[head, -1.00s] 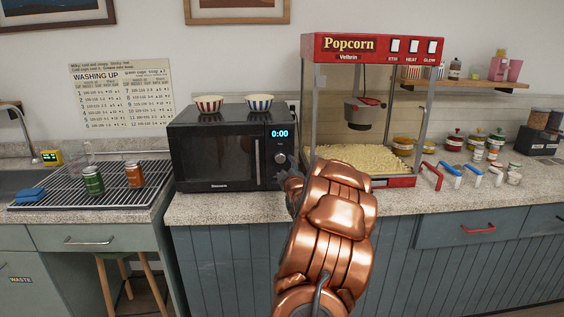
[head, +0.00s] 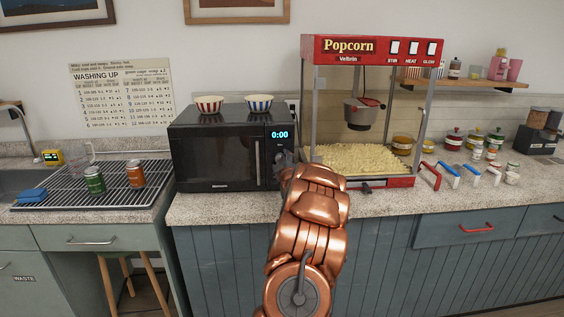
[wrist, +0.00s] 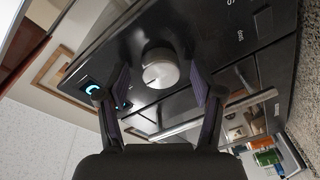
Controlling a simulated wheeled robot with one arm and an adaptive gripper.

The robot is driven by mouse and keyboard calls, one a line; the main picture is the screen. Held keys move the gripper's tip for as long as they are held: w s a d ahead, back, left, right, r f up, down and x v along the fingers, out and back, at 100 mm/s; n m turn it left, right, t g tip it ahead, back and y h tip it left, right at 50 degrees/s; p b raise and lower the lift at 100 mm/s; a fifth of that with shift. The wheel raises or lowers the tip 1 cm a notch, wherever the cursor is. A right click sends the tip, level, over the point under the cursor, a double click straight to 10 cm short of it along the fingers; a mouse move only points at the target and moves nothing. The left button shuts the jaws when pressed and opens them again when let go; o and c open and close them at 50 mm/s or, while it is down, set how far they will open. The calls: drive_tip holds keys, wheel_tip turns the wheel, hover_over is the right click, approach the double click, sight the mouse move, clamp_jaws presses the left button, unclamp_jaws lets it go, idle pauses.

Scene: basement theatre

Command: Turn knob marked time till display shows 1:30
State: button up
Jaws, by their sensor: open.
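A black microwave (head: 215,158) stands on the counter, its display (head: 279,134) reading 0:00. In the wrist view a silver round knob (wrist: 160,70) on its panel sits between the two fingers of my gripper (wrist: 161,90). The fingers are open, one on each side of the knob, with gaps between them and it. Part of the lit display (wrist: 92,88) shows behind the left finger. In the head view my gripper (head: 285,160) is at the microwave's right-hand panel, and it hides the knob. I cannot read the knob's marking.
A popcorn machine (head: 372,50) stands close to the right of the microwave and my arm. Two striped bowls, one red (head: 209,105) and one blue (head: 259,103), sit on top of the microwave.

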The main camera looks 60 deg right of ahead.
drive_tip(key=shift+c, duration=0.2)
drive_tip(key=c, duration=1)
drive_tip(key=shift+d, duration=0.1)
drive_tip(key=shift+c, duration=0.5)
drive_tip(key=shift+f, duration=0.1)
drive_tip(key=shift+b, duration=0.3)
